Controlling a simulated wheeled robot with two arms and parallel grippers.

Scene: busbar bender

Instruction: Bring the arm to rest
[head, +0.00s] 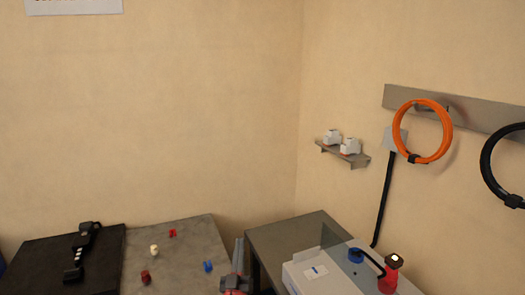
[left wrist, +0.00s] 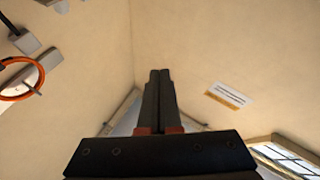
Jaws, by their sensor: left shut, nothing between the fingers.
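My left gripper (head: 238,258) stands upright at the bottom middle of the head view, between the two tables. In the left wrist view the left gripper (left wrist: 159,75) has its two dark fingers pressed together with nothing between them. It points up towards the wall corner. My right gripper is not in either view.
A grey table (head: 190,240) holds small red, white and blue parts; a black tool (head: 82,250) lies left on a dark surface. At right a white machine (head: 315,273) and red device (head: 391,273) stand on another table. Cable coils (head: 450,135) hang on the wall.

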